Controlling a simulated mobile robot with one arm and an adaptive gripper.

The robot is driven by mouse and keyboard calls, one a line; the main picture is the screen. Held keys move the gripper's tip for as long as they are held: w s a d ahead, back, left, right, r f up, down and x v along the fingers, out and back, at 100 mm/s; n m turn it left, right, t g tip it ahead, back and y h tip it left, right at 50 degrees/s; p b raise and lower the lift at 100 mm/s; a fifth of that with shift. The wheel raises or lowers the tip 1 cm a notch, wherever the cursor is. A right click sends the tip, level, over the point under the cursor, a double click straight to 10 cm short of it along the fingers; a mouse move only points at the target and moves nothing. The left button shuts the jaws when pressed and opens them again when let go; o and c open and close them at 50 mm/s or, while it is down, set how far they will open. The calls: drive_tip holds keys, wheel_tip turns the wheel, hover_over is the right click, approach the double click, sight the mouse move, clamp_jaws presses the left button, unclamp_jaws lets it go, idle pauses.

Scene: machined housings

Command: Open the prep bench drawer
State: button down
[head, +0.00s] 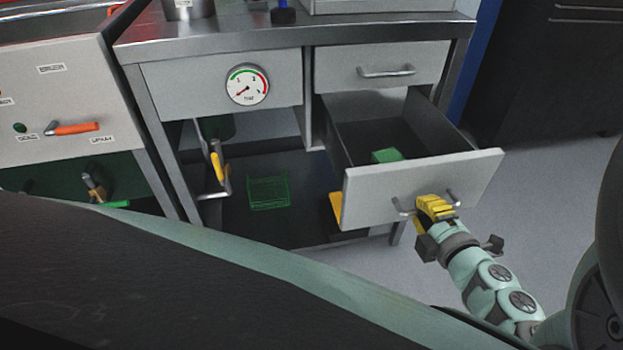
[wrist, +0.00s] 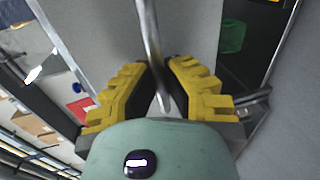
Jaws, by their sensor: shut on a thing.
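The prep bench's lower right drawer (head: 380,192) is pulled well out, with its inside showing. A green block (head: 388,155) lies in it; a green thing also shows inside in the wrist view (wrist: 233,36). My yellow-fingered gripper (head: 433,207) is at the drawer front, shut on the bar handle (head: 403,207). In the wrist view the handle bar (wrist: 150,45) runs between the two yellow fingers of my gripper (wrist: 158,80). The fingers hide the middle of the handle in the head view. The upper right drawer (head: 385,72) is shut.
A round gauge (head: 247,85) is on the bench's left front panel. A green wire basket (head: 268,192) sits on the lower shelf. A grey panel with an orange handle (head: 76,128) stands at left. Floor (head: 540,190) is open right of the drawer.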

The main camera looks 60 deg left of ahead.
drive_tip(key=c, duration=1)
unclamp_jaws()
drive_tip(key=shift+d, duration=0.15)
drive_tip(key=shift+v, duration=3.65)
